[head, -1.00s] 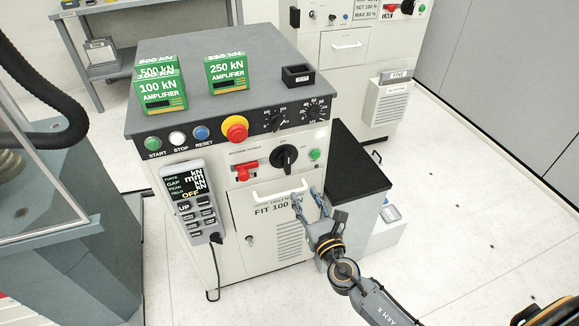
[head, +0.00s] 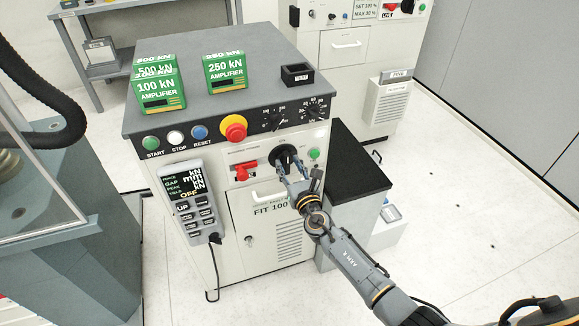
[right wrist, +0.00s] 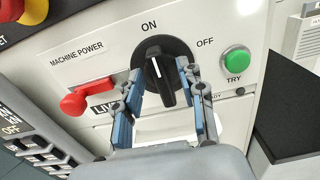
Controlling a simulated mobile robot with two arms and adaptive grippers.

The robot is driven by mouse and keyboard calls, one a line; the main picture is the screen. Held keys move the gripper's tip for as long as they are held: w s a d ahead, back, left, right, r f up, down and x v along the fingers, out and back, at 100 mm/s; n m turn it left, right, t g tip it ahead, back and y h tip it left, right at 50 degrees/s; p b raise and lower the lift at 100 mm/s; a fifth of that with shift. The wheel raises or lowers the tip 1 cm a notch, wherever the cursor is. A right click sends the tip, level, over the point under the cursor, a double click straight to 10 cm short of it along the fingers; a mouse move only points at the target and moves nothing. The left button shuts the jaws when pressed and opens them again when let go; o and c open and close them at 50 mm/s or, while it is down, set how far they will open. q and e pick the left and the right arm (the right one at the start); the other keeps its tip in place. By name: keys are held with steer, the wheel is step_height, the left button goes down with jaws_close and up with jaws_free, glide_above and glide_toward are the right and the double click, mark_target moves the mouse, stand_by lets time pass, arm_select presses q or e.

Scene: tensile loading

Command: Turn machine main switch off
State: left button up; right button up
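The main switch is a black rotary knob (head: 284,154) on the white front panel of the control cabinet. In the right wrist view the knob (right wrist: 161,78) stands between the labels ON and OFF, and its white mark points up towards ON. My right gripper (head: 289,168) is at the knob. The right wrist view shows the right gripper (right wrist: 160,72) open, with one blue-padded finger on each side of the knob's grip bar. Gaps show between fingers and bar. My left gripper is not in view.
A red lever (right wrist: 88,100) marked LIVE is left of the knob, and a green TRY button (right wrist: 236,62) is right of it. The red emergency button (head: 234,128) is up left. A handle (head: 268,199) sits below. A black-topped block (head: 358,178) stands right of the cabinet.

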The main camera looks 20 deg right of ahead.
steer(key=shift+c, duration=0.2)
steer(key=c, duration=0.7)
jaws_close()
